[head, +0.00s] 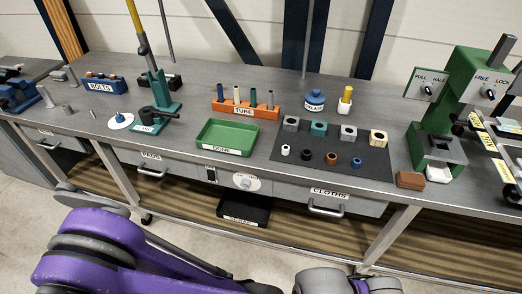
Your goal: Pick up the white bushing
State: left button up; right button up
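The white bushing (285,150) is a small ring-shaped piece. It stands at the left end of a front row on the dark mat (290,168) on the workbench. A black bushing (306,155), a brown bushing (331,158) and a blue bushing (356,162) stand to its right, apart from it. Nothing covers it. Purple and grey links of my arms show along the bottom edge of the head view, in front of the bench. Neither gripper can be made out in the frame.
A green tray (228,138) labelled DONE lies left of the mat. An orange tube rack (245,109) stands behind it. A green press (452,100) stands at the right.

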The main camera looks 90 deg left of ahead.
aim_at(285, 148)
jog(key=u, duration=2.95)
